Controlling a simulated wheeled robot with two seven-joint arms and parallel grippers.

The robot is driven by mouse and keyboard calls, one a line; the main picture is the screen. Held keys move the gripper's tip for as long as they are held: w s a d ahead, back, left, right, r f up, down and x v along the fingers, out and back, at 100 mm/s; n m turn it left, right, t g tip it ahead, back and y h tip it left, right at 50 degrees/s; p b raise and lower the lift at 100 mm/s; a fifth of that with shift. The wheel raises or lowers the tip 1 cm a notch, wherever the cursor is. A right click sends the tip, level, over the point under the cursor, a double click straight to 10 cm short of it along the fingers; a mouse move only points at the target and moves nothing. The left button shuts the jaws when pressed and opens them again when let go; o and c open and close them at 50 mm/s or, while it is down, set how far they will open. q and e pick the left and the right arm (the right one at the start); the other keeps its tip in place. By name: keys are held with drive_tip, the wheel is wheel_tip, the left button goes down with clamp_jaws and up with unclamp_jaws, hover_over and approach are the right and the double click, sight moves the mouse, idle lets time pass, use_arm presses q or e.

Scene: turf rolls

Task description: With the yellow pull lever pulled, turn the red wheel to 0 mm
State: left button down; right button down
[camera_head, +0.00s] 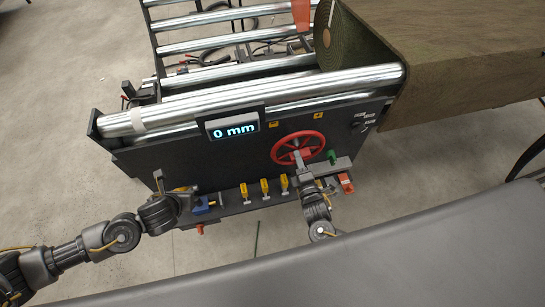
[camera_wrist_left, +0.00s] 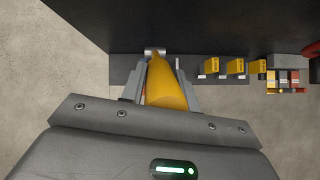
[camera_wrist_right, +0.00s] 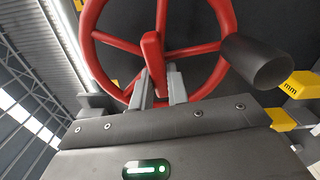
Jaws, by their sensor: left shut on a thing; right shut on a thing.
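The red wheel (camera_head: 275,152) is on the front panel of the black machine, and the display (camera_head: 233,130) above it reads "0 mm". My right gripper (camera_head: 302,164) is at the wheel's lower part. In the right wrist view its fingers (camera_wrist_right: 160,88) are shut on a red piece (camera_wrist_right: 152,55) in front of the wheel's rim and spokes (camera_wrist_right: 122,43). My left gripper (camera_head: 180,188) is at the left end of the panel's lower ledge. In the left wrist view its fingers (camera_wrist_left: 165,85) are shut on the yellow pull lever (camera_wrist_left: 165,90). How far the lever is pulled cannot be told.
A green knob (camera_head: 332,156) and a red part (camera_head: 346,183) sit right of my right gripper. Steel rollers (camera_head: 270,92) run above the panel. A turf roll (camera_head: 328,40) lies behind at right.

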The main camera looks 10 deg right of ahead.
use_arm(q)
drive_tip(key=shift+s, duration=0.15)
use_arm(e)
drive_tip(key=shift+a+f, duration=0.15)
drive_tip(key=shift+a, duration=0.1)
drive_tip(key=c, duration=1.7)
unclamp_jaws()
drive_tip(key=shift+c, duration=0.2)
use_arm(q)
drive_tip(key=shift+a, duration=0.15)
use_arm(e)
drive_tip(key=o, duration=0.4)
drive_tip(key=shift+w, duration=0.1)
drive_tip(key=shift+d, duration=0.1)
use_arm(q)
drive_tip(key=shift+w, duration=0.2)
use_arm(e)
drive_tip(key=s, duration=1.2)
drive_tip(key=shift+s+d, duration=0.15)
drive_tip(key=shift+d, duration=0.05)
drive_tip(key=shift+s, duration=2.45)
drive_tip(key=shift+a+f, duration=0.1)
drive_tip(key=shift+f, duration=0.05)
